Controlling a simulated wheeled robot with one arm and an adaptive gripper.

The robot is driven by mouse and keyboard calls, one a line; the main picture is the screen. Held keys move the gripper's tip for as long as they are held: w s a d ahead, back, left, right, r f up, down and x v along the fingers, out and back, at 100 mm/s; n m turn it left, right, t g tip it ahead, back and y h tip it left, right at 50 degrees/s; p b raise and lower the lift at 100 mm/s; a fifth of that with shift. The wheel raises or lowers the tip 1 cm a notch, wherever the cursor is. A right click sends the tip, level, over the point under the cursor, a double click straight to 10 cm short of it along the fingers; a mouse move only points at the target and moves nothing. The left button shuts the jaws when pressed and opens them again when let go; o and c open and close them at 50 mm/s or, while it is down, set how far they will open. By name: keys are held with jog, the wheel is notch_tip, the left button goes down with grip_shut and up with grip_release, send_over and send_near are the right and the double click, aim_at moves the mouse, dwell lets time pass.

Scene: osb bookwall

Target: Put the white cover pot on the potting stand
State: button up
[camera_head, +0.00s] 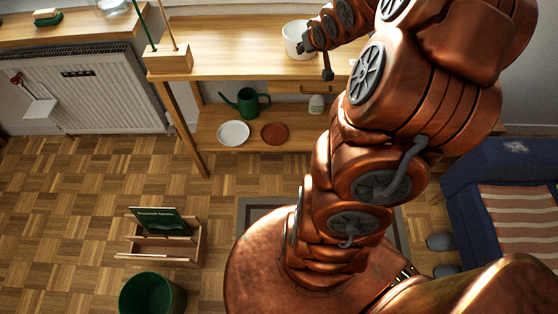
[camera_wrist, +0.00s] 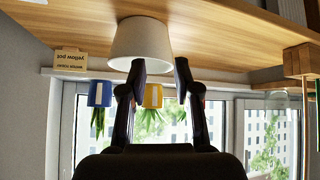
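The white cover pot (camera_head: 293,38) stands on the wooden bench top (camera_head: 235,35). In the wrist view, which is upside down, the white pot (camera_wrist: 140,40) meets the wood surface, its wide rim facing the fingers. My gripper (camera_head: 316,60) is beside the pot, to its right in the head view. In the wrist view my gripper (camera_wrist: 160,64) has its fingers apart; the left one overlaps the rim and the right one is past the pot's edge. I cannot tell whether they touch it. No thing is clearly recognisable as a separate potting stand.
A wooden block (camera_head: 168,62) with upright sticks stands at the bench's left end. The lower shelf holds a green watering can (camera_head: 247,102), a white saucer (camera_head: 233,133) and a brown saucer (camera_head: 274,134). Blue (camera_wrist: 100,93) and yellow pots (camera_wrist: 152,96) stand by the window, near a card (camera_wrist: 70,61).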

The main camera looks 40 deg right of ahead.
jog(key=s+a+r+n+g+y, duration=0.1)
jog(key=s+a+g, duration=0.3)
jog(key=s+a, duration=1)
jog(key=s+a+r+n+g+y, duration=0.2)
jog(key=s+a+g, duration=0.3)
jog(key=s+a, duration=0.9)
jog(key=a+r, duration=0.1)
jog(key=a, duration=0.2)
jog(key=shift+a+r+n+g, duration=0.3)
jog(key=shift+a+r, duration=0.05)
